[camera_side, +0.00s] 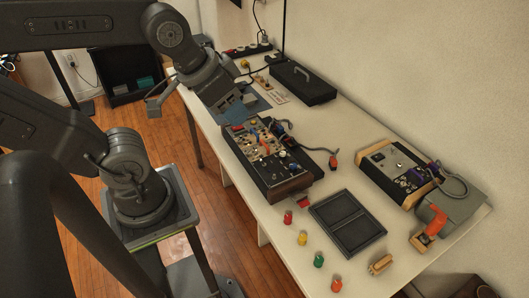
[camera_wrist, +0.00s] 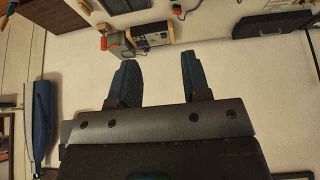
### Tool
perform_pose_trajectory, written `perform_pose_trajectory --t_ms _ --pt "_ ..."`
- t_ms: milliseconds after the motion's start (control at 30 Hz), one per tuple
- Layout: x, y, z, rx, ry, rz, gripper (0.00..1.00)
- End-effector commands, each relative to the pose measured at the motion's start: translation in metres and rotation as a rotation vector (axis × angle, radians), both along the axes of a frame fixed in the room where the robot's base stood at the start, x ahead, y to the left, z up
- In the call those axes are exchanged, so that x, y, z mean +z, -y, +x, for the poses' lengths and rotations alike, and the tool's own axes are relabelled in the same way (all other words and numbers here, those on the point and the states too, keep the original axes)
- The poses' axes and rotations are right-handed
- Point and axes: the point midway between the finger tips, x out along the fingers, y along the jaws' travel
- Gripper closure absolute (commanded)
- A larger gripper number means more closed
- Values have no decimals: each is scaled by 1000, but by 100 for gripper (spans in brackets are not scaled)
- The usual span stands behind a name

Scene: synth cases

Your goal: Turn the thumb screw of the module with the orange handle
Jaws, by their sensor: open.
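An orange handle (camera_side: 437,222) stands on a small wooden-based piece at the right end of the table, beside a grey box (camera_side: 455,204). An orange-red part (camera_wrist: 128,37) also shows near the top of the wrist view, beside a box with wooden ends. I cannot make out a thumb screw in either view. My gripper (camera_side: 232,104) is above the far left part of the table, well away from the orange handle. In the wrist view my gripper (camera_wrist: 156,70) has its two dark fingers apart with nothing between them.
A panel of knobs and switches (camera_side: 268,155) stands mid-table. A control box with wooden ends (camera_side: 395,172) stands near the wall. A dark two-part tray (camera_side: 347,222) lies in front, with several coloured pieces along the table edge. A black case (camera_side: 302,82) lies behind.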

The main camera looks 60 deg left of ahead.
Motion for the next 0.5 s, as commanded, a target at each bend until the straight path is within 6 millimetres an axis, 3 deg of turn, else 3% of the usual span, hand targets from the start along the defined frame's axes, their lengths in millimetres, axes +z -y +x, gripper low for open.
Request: perform_pose_trajectory --t_ms 333,500 --pt "-1 -1 2 -10 -6 9 55" --pt "-11 -18 27 -139 -78 103 55"
